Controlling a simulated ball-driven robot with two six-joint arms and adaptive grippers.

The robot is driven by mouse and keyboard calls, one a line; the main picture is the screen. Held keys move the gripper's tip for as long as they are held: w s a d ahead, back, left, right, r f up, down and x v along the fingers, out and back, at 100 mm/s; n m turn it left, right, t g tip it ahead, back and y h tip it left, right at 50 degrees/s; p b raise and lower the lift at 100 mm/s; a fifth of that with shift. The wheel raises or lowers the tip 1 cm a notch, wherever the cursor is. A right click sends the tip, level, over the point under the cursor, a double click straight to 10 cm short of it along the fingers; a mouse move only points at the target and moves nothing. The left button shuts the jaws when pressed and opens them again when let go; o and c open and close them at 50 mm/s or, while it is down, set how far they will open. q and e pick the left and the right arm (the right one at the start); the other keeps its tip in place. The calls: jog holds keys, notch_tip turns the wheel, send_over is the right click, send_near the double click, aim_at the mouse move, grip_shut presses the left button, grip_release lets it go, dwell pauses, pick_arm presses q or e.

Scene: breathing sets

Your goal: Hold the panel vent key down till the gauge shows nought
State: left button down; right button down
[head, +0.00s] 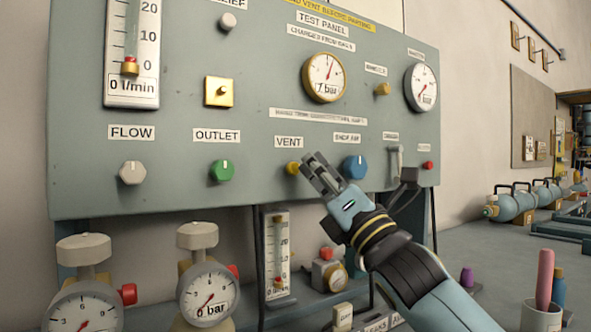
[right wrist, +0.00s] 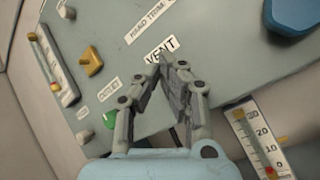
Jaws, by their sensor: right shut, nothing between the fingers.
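The yellow vent key (head: 293,168) sits on the grey-green test panel (head: 240,115), below the VENT label (head: 288,142). My right gripper (head: 312,160) is shut and empty, its fingertips at the key's right edge in the head view; I cannot tell whether they touch it. In the right wrist view the fingertips (right wrist: 166,66) lie just below the VENT label (right wrist: 162,48), and the key is hidden behind them. The brass-rimmed gauge (head: 325,78) above has its needle pointing up and slightly right, off the lower-left. My left gripper is out of view.
A blue knob (head: 354,167) is close right of the gripper. A green outlet knob (head: 222,170) and white flow knob (head: 132,173) are left. A second gauge (head: 421,87) is at the panel's right. Regulators (head: 208,292) and a flow tube (head: 277,255) stand below.

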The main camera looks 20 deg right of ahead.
jog(key=shift+w, duration=0.15)
jog(key=shift+w, duration=0.25)
jog(key=shift+w+a, duration=0.15)
jog(key=shift+w, duration=0.5)
dwell(2.5)
jog(key=shift+s, duration=0.1)
dwell(0.5)
jog(key=shift+s+b, duration=0.35)
jog(key=shift+s, duration=0.55)
